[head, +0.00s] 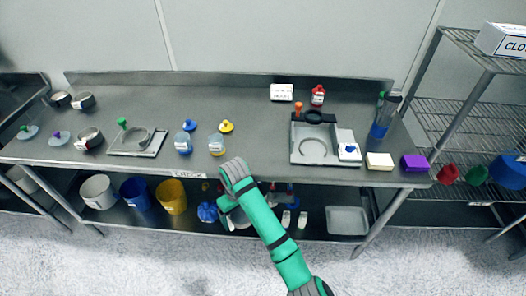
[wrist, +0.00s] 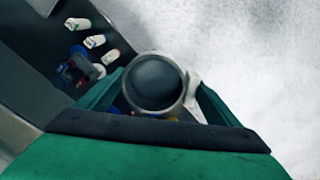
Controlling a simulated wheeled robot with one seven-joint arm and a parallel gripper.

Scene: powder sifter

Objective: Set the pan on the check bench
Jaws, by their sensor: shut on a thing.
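My gripper (wrist: 157,95) is shut on a round grey-rimmed vessel with a dark inside, which I take to be the pan (wrist: 155,80). The pan sits between the two green fingers in the wrist view. In the head view my gripper (head: 230,207) hangs in front of the long steel bench, below its top edge, and mostly hides what it holds. The steel bench (head: 255,115) runs across the middle of the head view. I cannot tell from any readable label whether it is the check bench.
A black-edged tray (head: 296,148), a second tray (head: 120,153), blue (head: 183,143) and yellow-topped (head: 217,145) jars, and a red bottle (head: 318,95) stand on the bench. A wire rack (head: 455,110) stands right. The bench top's middle is clear.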

